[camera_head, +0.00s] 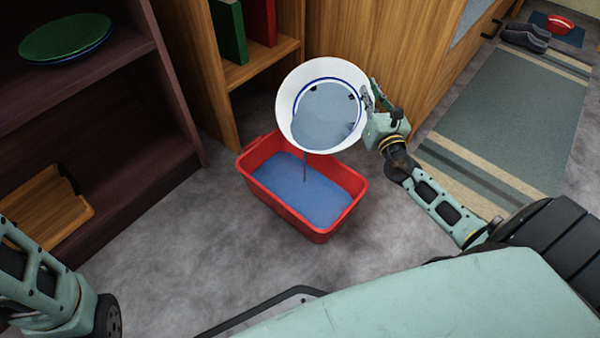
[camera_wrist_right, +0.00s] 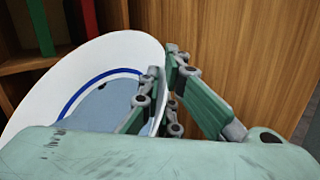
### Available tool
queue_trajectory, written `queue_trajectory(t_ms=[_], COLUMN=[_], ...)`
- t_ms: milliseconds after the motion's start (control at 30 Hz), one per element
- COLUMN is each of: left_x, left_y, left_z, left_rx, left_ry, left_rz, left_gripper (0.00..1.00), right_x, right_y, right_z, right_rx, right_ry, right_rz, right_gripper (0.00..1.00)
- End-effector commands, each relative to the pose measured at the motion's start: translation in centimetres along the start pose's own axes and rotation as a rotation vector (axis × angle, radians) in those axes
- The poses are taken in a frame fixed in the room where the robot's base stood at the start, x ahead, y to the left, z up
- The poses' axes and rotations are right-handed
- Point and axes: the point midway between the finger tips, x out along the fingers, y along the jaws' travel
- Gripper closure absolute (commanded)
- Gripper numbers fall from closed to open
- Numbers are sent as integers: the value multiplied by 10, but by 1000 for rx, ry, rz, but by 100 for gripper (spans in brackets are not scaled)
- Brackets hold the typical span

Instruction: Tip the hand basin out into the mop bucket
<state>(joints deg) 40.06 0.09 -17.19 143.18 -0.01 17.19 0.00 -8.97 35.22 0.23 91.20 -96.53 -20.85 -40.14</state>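The white hand basin (camera_head: 290,100) with a blue ring inside is tilted above the red mop bucket (camera_head: 318,232). Grey-blue water lies in the basin, and a thin stream runs from its lower edge into the bucket. Blue water (camera_head: 300,187) covers the bucket's inside. My right gripper (camera_head: 370,98) is shut on the basin's right rim. In the right wrist view the fingers (camera_wrist_right: 160,95) pinch the rim of the basin (camera_wrist_right: 115,48) between them. My left arm shows at the lower left, but its gripper is out of view.
A dark shelf (camera_head: 150,125) at the left holds a green plate (camera_head: 65,38) and a wooden tray (camera_head: 45,208). A wooden cabinet (camera_head: 350,35) stands behind the basin. A striped rug (camera_head: 510,110) with dark shoes (camera_head: 525,37) lies at right. Grey floor surrounds the bucket.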

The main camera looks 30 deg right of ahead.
Motion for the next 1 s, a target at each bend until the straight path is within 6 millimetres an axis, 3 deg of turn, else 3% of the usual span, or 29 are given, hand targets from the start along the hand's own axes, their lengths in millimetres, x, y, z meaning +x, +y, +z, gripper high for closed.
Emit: queue_trajectory(t_ms=[1000], left_x=[-11], left_y=[2], left_z=[-5], left_rx=[0], left_ry=[3], left_rz=[0], left_gripper=[60], right_x=[-13], right_y=[12], right_z=[16], right_rx=[-68], right_ry=[-92], right_rz=[-3], right_gripper=[100])
